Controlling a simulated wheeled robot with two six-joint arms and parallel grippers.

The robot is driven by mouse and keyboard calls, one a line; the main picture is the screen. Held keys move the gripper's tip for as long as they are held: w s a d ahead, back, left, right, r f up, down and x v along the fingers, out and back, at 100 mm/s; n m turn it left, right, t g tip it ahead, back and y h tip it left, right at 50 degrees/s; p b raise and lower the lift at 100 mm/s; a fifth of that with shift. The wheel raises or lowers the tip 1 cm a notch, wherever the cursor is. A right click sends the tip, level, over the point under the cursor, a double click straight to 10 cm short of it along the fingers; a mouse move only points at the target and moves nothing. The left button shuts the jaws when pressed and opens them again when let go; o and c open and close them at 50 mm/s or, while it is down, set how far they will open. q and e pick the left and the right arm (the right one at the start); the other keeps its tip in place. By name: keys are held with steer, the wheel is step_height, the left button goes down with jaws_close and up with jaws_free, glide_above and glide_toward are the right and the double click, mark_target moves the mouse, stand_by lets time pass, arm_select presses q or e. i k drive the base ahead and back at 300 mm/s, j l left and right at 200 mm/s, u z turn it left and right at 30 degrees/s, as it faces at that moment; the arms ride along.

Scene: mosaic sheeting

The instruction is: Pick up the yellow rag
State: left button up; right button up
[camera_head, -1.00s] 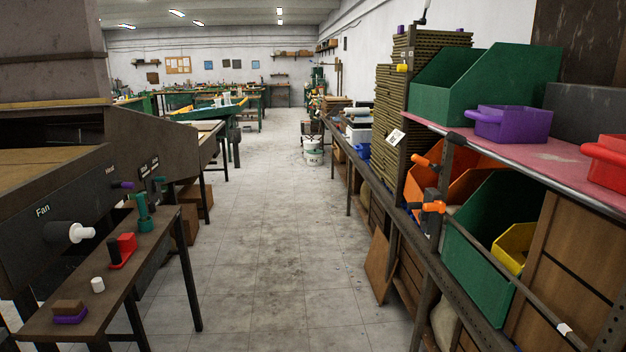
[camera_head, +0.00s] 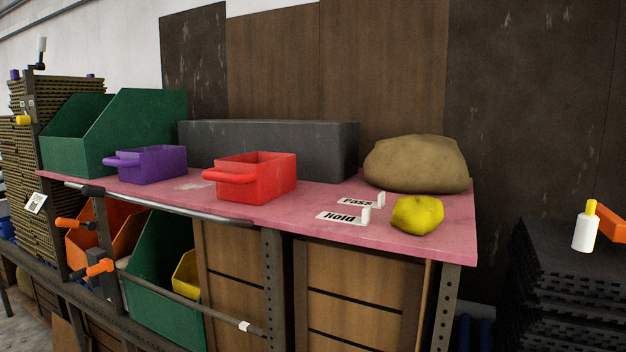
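The yellow rag (camera_head: 417,214) is a crumpled lump on the pink shelf top (camera_head: 320,233), near its right front corner. It lies just right of the small white "Hold" (camera_head: 342,217) and "Pass" (camera_head: 361,201) signs and in front of a brown sack (camera_head: 416,164). Nothing covers it. Neither of my grippers shows in the head view.
A red bin (camera_head: 256,178), a purple bin (camera_head: 150,165) and a large green bin (camera_head: 112,135) stand on the shelf to the left. A long dark grey block (camera_head: 270,148) lies behind them. A white bottle (camera_head: 585,230) with a yellow top is at the far right.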

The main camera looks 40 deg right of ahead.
mark_target(416, 215)
steer(key=z, duration=1.1)
